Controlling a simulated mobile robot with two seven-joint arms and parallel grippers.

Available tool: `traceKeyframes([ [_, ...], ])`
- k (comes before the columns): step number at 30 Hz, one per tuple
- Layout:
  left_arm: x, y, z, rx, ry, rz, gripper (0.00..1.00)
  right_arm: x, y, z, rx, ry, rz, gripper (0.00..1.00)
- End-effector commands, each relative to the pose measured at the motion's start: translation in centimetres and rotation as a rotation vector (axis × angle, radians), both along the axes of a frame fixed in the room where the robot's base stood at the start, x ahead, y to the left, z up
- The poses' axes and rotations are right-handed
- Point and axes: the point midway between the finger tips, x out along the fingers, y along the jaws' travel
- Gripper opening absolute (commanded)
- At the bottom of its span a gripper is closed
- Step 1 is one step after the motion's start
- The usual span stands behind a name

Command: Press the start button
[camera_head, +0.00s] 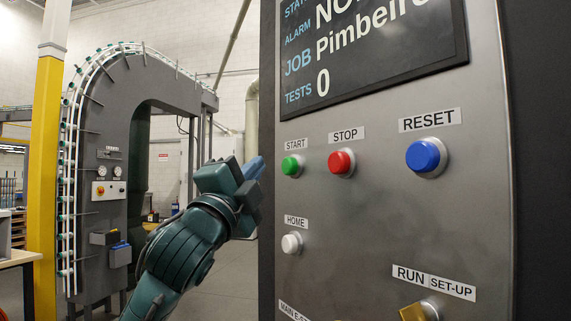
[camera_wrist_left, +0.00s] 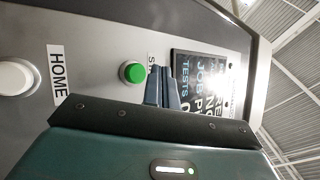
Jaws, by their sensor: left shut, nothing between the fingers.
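The green start button (camera_head: 292,166) sits under a START label on the grey control panel (camera_head: 400,240), left of the red stop button. My left gripper (camera_head: 254,167) is shut and empty, beside the panel's left edge and to the left of the start button, apart from it in this view. In the left wrist view the green button (camera_wrist_left: 132,72) shows just left of the shut blue fingertips (camera_wrist_left: 162,82), with the START label partly hidden behind them. The gap between fingertips and panel is hard to tell. My right gripper is not in view.
The red stop button (camera_head: 341,162), blue reset button (camera_head: 426,157), white home button (camera_head: 292,243) and a brass selector (camera_head: 421,311) are close by on the panel. A screen (camera_head: 370,45) is above. A grey arched conveyor machine (camera_head: 110,150) and yellow post (camera_head: 45,150) stand at left.

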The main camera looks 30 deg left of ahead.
Motion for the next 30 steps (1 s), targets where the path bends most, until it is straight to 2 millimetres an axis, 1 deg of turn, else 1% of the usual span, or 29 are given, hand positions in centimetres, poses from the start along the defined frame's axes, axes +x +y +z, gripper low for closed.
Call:
traceKeyframes([
  [3, 1.1, -0.7, 0.2, -0.002, 0.001, -0.001, 0.0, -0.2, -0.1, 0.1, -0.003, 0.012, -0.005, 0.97],
  [9, 2.0, -1.2, 0.1, 0.0, -0.001, 0.0, 0.0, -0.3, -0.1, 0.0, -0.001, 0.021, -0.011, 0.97],
  [30, 2.1, -1.3, 0.0, 0.0, -0.001, 0.001, 0.0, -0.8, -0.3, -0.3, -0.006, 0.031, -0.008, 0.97],
])
